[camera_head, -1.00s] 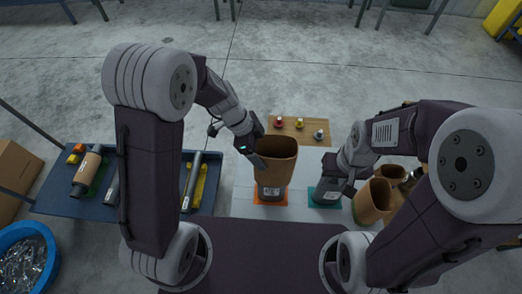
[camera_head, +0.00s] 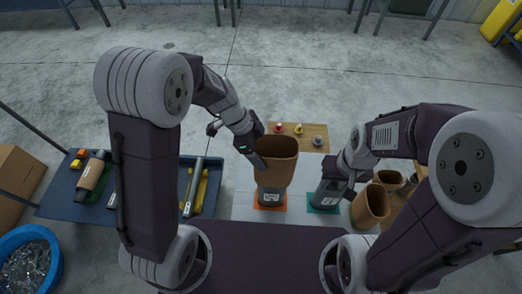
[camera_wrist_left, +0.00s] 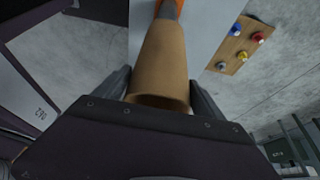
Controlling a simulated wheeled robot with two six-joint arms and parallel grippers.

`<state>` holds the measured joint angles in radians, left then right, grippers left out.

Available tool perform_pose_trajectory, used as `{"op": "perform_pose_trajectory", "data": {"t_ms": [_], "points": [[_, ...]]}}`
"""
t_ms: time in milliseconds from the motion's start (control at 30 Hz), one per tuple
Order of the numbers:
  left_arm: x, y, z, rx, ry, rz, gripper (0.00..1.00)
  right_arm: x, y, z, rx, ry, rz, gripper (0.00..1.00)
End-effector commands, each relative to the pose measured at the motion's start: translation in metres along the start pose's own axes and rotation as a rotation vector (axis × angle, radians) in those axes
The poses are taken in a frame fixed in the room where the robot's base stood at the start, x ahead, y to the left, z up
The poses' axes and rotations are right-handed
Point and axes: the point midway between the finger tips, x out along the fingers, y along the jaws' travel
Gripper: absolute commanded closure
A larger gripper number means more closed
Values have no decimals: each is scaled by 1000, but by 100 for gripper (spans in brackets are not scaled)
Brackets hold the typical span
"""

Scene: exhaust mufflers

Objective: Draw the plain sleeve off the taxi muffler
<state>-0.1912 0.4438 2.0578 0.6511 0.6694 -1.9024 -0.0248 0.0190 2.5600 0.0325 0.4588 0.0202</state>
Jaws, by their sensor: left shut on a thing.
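A tapered brown plain sleeve (camera_head: 278,163) stands upright around a grey muffler (camera_head: 270,197) with a white label, on an orange mat (camera_head: 284,206). The label is too small to read. My left gripper (camera_head: 258,152) is shut on the sleeve near its top rim. In the left wrist view a finger lies on each side of the sleeve (camera_wrist_left: 163,65), with a bit of grey muffler at its far end. My right gripper (camera_head: 340,182) is beside a second grey labelled muffler (camera_head: 325,194) on a green mat (camera_head: 322,209); its jaws are not clear.
Brown sleeved pieces (camera_head: 371,203) stand at the right. A wooden board (camera_head: 313,130) with coloured knobs lies behind. A blue table (camera_head: 65,204) at the left holds more parts. A blue bin (camera_head: 38,232) and a cardboard box (camera_head: 18,172) are further left.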

Motion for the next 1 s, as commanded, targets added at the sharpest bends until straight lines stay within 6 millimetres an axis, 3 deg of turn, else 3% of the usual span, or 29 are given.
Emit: {"op": "perform_pose_trajectory", "data": {"t_ms": [1000], "points": [[-47, 0, -20, 1, 0, -1, 61, -35, -1, -4, 0, 0, 0, 64]]}}
